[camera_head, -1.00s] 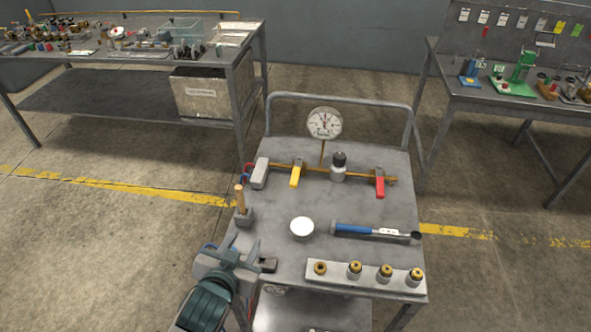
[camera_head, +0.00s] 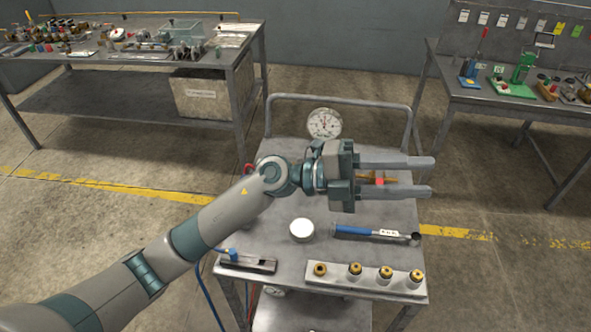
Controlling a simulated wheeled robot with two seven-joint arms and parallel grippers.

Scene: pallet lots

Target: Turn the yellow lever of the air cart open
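The air cart (camera_head: 315,268) stands in front of me with a round white gauge (camera_head: 324,123) at its back. My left gripper (camera_head: 430,177) reaches across the cart from the left, fingers pointing right. Its two fingers are wide apart, with no object clamped between them. Between the fingers in this view show the end of the brass pipe (camera_head: 391,180) and a bit of the red lever (camera_head: 379,181). The yellow lever is hidden behind my gripper and wrist. I cannot tell whether the gripper touches the pipe. My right gripper is not in view.
On the cart lie a white round lid (camera_head: 302,229), a blue-handled tool (camera_head: 362,231), a strip with several brass fittings (camera_head: 340,277) and a dark tray (camera_head: 262,266). Benches stand at the back left (camera_head: 110,85) and right (camera_head: 480,95). Floor between them is clear.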

